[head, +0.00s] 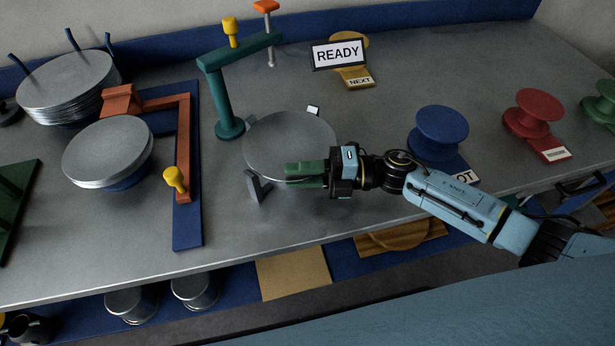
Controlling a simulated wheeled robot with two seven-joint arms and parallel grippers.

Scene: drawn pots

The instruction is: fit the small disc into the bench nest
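A thin grey disc (290,140) lies about level over the bench nest, whose dark brackets (257,187) show around its edge. My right gripper (305,174) reaches in from the right with its green fingers at the disc's near edge and looks shut on that rim. Whether the disc is fully seated or slightly above the nest I cannot tell; it hides the nest's middle. More grey discs are piled at the left, in a back stack (67,80) between blue posts and a front stack (108,148). My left gripper is not in view.
A green post with an arm (222,100) stands just behind-left of the disc. An orange clamp frame (184,140) is farther left. A READY sign (338,54) stands behind. Blue (438,130) and red (533,110) spools stand at the right. The bench front is clear.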

